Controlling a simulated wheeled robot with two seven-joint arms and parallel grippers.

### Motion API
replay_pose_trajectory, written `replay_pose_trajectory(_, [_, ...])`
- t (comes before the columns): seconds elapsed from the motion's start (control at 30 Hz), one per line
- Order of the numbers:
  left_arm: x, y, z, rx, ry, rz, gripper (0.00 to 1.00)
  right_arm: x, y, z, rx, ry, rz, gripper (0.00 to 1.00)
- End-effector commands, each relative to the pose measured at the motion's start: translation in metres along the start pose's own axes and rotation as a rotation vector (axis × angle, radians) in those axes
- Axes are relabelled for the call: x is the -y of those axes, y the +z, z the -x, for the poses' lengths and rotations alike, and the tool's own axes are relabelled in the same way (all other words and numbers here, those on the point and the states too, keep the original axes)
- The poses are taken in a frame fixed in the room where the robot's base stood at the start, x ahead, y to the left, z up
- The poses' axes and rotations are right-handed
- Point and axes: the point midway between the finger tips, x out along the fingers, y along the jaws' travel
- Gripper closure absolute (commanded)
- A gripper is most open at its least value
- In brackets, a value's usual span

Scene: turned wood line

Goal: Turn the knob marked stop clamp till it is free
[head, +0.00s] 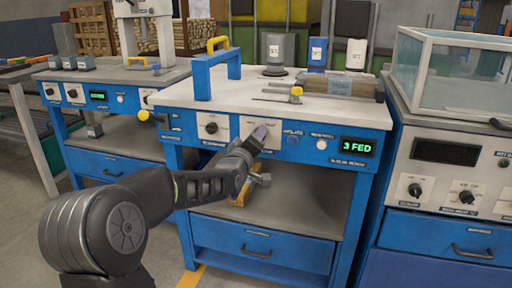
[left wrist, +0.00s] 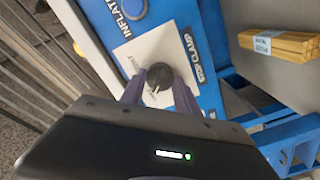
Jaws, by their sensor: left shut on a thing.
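The stop clamp knob (left wrist: 160,76) is dark and round and sits on a pale square plate (left wrist: 133,56) on the blue front panel. The words STOP CLAMP (left wrist: 193,59) show beside the plate in the left wrist view. My left gripper (left wrist: 158,90) is shut on the knob, one finger at each side of it. In the head view my left gripper (head: 259,134) is at the middle bench's front panel and its fingers hide the knob. My right gripper is in neither view.
The middle bench's panel has another dark knob (head: 211,128) to the left and a green display (head: 357,146) reading 3 FED to the right. A blue drawer (head: 262,247) is below. A wood bundle (left wrist: 279,43) lies on the lower shelf. A bench with a glass case (head: 455,75) stands right.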

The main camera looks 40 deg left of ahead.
Motion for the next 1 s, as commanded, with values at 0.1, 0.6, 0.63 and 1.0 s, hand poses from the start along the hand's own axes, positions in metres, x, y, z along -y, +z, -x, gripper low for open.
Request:
replay_pose_trajectory(0.1, [0.0017, 0.0014, 0.0001, -0.001, 0.001, 0.055, 1.0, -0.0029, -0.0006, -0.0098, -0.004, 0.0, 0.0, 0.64])
replay_pose_trajectory(0.6, [0.0001, -0.0002, -0.0001, 0.0, -0.001, 0.118, 1.0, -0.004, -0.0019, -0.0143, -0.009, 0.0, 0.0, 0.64])
replay_pose_trajectory(0.63, [0.0001, -0.0002, -0.0001, 0.0, -0.001, 0.118, 1.0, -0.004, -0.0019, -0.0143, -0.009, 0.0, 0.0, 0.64])
replay_pose_trajectory(1.0, [0.0003, -0.0001, -0.0001, 0.0, 0.0, 0.116, 0.41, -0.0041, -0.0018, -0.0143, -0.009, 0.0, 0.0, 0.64])
